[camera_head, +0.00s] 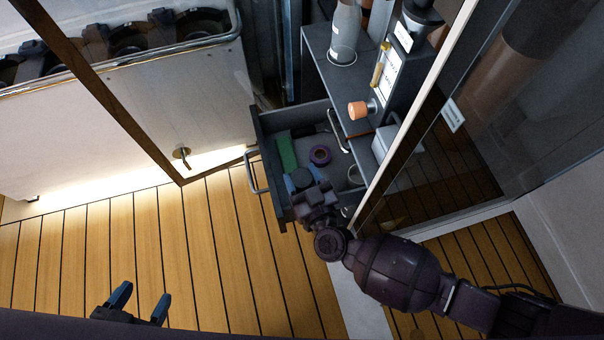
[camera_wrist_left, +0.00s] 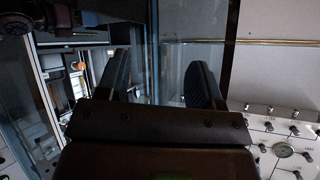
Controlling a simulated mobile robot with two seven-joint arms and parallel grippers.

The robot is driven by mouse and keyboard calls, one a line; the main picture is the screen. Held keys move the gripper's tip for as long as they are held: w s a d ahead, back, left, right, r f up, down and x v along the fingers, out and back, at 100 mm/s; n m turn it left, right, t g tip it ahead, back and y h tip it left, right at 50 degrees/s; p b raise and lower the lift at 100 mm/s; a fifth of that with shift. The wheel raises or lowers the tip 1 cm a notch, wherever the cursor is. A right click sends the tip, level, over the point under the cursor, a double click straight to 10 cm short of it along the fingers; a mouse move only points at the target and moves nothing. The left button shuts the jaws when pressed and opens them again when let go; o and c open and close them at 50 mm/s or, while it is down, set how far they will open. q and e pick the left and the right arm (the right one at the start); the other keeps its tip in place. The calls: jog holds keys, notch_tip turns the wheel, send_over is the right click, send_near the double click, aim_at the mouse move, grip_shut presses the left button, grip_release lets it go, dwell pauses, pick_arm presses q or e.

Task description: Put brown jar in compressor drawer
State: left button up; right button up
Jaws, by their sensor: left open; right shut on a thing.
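The compressor drawer (camera_head: 268,130) is pulled open under the grey cabinet, in the middle of the head view. My right gripper (camera_head: 303,182) is over the drawer's near end, its blue fingertips shut on a small dark, round-topped thing. I take this to be the brown jar (camera_head: 303,178); its sides are hidden, and I cannot tell whether it touches the drawer floor. My left gripper (camera_head: 141,298) is open and empty over the wooden floor at the lower left. Its spread fingers also show in the left wrist view (camera_wrist_left: 158,72).
In the drawer lie a green block (camera_head: 287,153) and a purple ring (camera_head: 320,155). A glass door edge (camera_head: 420,115) stands close right of the drawer. The wooden floor (camera_head: 120,240) at left is clear.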

jog(key=shift+d+f, duration=0.1)
jog(key=shift+f, duration=0.25)
